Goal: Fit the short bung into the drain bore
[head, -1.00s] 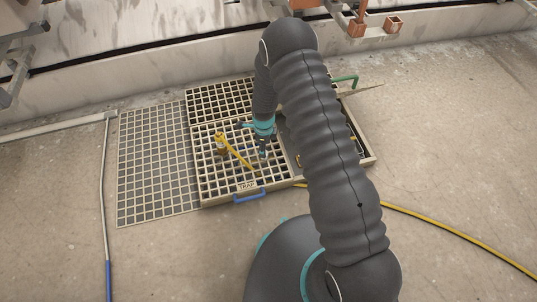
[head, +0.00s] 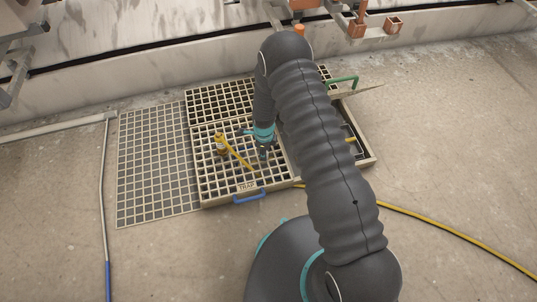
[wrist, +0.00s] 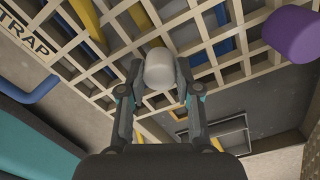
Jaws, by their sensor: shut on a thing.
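My gripper (head: 263,154) is over the pale grate (head: 215,180), to the right of the yellow bottle-shaped thing (head: 221,143). In the wrist view my gripper (wrist: 158,80) is shut on a pale grey-white piece with a rounded end (wrist: 160,68), with a finger on each side. I cannot tell whether this piece is the short bung. It shows against the grate (wrist: 225,32); I cannot tell whether it touches it. A purple cylinder (wrist: 290,35) is at the upper right of the wrist view. I cannot make out the drain bore in either view.
A blue handle (head: 249,196) and a TRAP label (head: 247,186) are at the grate's front edge. A yellow bar (head: 238,157) slants across the grate. A framed opening (wrist: 214,134) lies beside it. A green handle (head: 343,80) is behind, and a yellow hose (head: 450,232) crosses the floor.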

